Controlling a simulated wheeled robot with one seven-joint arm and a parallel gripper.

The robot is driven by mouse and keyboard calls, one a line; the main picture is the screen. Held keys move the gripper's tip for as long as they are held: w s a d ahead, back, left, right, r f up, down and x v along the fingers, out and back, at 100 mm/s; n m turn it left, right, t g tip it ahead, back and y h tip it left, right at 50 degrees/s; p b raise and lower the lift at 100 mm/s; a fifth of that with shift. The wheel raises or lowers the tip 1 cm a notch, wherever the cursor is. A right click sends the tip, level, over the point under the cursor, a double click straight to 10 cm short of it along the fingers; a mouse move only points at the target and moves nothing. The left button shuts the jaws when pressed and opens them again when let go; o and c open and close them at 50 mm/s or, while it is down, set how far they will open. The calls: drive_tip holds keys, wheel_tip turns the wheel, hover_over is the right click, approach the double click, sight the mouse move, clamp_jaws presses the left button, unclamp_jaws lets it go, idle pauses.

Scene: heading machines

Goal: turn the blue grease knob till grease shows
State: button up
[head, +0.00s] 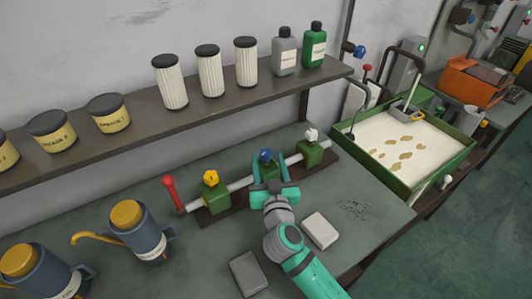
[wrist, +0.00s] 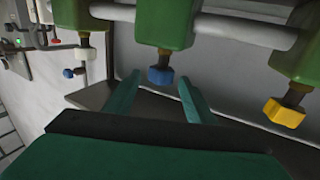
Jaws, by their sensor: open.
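The blue grease knob (head: 266,155) sits on the middle green block of a pipe manifold on the bench. In the wrist view the blue knob (wrist: 160,76) shows between and just beyond the tips of my gripper (wrist: 158,80). My gripper (head: 272,183) is open, with a finger on either side of the knob and a gap to each. I cannot tell whether any grease shows at the block.
A yellow knob (head: 210,177) and a white knob (head: 310,135) flank the blue one on the same pipe. A red lever (head: 170,190) stands at its left end. A white block (head: 320,230) and a grey block (head: 248,273) lie near my arm. A shelf (head: 130,135) runs behind.

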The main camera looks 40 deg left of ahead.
sight(267, 158)
drive_tip(key=shift+x, duration=1.95)
drive_tip(key=shift+d, duration=0.15)
drive_tip(key=c, duration=1)
drive_tip(key=shift+s, duration=0.15)
